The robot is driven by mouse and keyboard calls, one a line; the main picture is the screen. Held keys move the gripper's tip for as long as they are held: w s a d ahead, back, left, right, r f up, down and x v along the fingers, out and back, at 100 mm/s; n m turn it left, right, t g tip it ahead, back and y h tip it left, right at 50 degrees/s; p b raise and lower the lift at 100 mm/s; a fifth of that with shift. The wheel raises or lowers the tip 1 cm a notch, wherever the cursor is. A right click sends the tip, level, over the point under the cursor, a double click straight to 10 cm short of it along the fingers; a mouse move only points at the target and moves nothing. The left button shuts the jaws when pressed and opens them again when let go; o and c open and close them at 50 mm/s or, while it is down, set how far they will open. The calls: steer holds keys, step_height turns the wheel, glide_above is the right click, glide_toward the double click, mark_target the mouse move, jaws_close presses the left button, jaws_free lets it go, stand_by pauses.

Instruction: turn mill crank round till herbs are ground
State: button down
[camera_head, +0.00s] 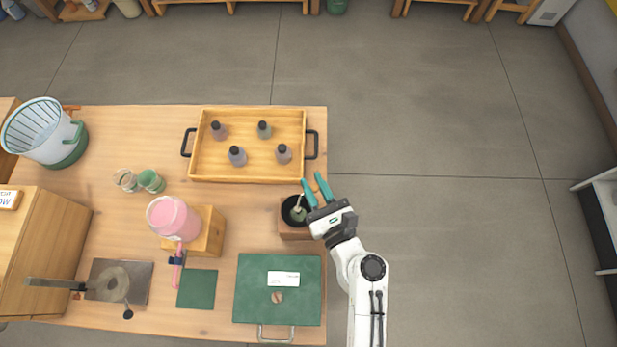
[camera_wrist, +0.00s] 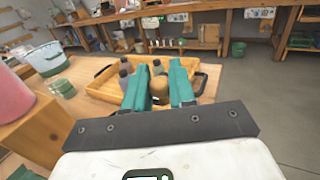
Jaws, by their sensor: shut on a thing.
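The mill (camera_head: 296,233) is a brown block with a black round bowl near the right edge of the table. A pale crank part (camera_head: 299,209) shows over the bowl. My gripper (camera_head: 312,184) reaches in from the lower right, its two teal fingers just beside and above the bowl. In the wrist view, a brown round crank knob (camera_wrist: 159,91) sits between the fingers, and my gripper (camera_wrist: 158,72) is shut on it. The herbs cannot be made out inside the dark bowl.
A wooden tray (camera_head: 246,172) with several dark-capped bottles stands behind the mill. A green-topped box (camera_head: 255,305) lies in front of it. A pink vessel (camera_head: 173,218) on a wooden block stands to the left. Open floor lies to the right.

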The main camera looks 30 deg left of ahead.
steer(key=shift+s+d+m+t+h+b, duration=0.1)
steer(key=shift+d+m+t+h+b, duration=0.3)
steer(key=shift+m+t+h, duration=0.7)
steer(key=shift+s+d+r+m+t+h+b, duration=0.1)
steer(key=shift+s+d+m+t+h+b, duration=0.25)
steer(key=shift+m+t+h+b, duration=0.8)
steer(key=shift+s+d+f+m+t+h+b, duration=0.1)
steer(key=shift+s+d+m+t+h+b, duration=0.1)
steer(key=shift+d+m+t+h+b, duration=0.9)
steer(key=shift+s+a+r+m+t+h+b, duration=0.2)
steer(key=shift+m+t+h+b, duration=0.45)
steer(key=shift+h, duration=1)
steer(key=c, duration=1)
jaws_free()
steer(key=shift+s+d, duration=0.1)
steer(key=shift+c, duration=0.2)
steer(key=shift+f, duration=0.1)
steer(key=shift+b, duration=0.3)
